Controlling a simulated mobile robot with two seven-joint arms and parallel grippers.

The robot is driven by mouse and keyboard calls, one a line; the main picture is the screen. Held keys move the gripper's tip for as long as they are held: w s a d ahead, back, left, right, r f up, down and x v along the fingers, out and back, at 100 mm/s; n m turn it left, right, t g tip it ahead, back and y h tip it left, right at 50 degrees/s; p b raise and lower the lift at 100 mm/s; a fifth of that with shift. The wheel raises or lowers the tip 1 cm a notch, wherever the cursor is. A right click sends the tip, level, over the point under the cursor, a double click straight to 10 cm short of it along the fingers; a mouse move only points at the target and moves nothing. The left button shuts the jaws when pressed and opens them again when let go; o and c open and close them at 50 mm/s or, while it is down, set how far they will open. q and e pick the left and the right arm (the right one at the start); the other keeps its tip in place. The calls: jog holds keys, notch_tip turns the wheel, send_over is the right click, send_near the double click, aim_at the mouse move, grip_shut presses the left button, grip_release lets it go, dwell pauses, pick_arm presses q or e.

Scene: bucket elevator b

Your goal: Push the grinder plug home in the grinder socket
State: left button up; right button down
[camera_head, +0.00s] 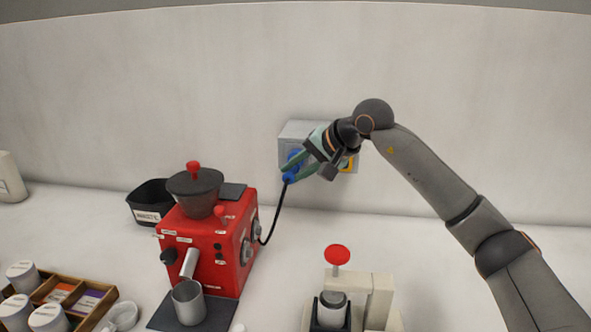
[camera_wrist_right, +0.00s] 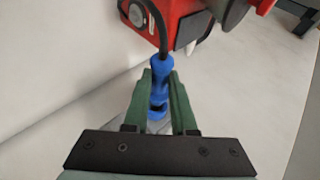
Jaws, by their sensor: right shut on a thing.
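The grinder is a red box (camera_head: 228,262) with a dark hopper, on the counter at centre left in the head view. A black cable runs from it up to the blue grinder plug (camera_head: 289,178). In the right wrist view the plug (camera_wrist_right: 161,75) sits between the green fingers. My right gripper (camera_head: 298,174) is shut on it, in front of the grey wall box (camera_head: 299,131). A blue socket face (camera_head: 294,157) shows behind the fingers. The fingers hide how deep the plug sits. My left gripper is not in view.
A yellow socket (camera_head: 349,164) shows at the wall box's right side. A pale press with a red knob (camera_head: 337,255) stands at front right. A metal cup (camera_head: 188,302) stands before the grinder, and a wooden tray (camera_head: 104,301) with canisters at front left. A black bin (camera_head: 150,203) stands behind.

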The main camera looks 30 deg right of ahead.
jog(key=shift+w+d+p, duration=1.1)
jog(key=shift+w+p, duration=0.25)
jog(key=shift+w, duration=0.05)
jog(key=c, duration=0.7)
grip_release()
jog(key=shift+o, duration=0.2)
jog(key=b+v, duration=0.1)
jog(key=v, duration=1.1)
jog(key=shift+s+b, duration=0.2)
jog(key=shift+b, duration=0.1)
jog(key=shift+d, duration=0.15)
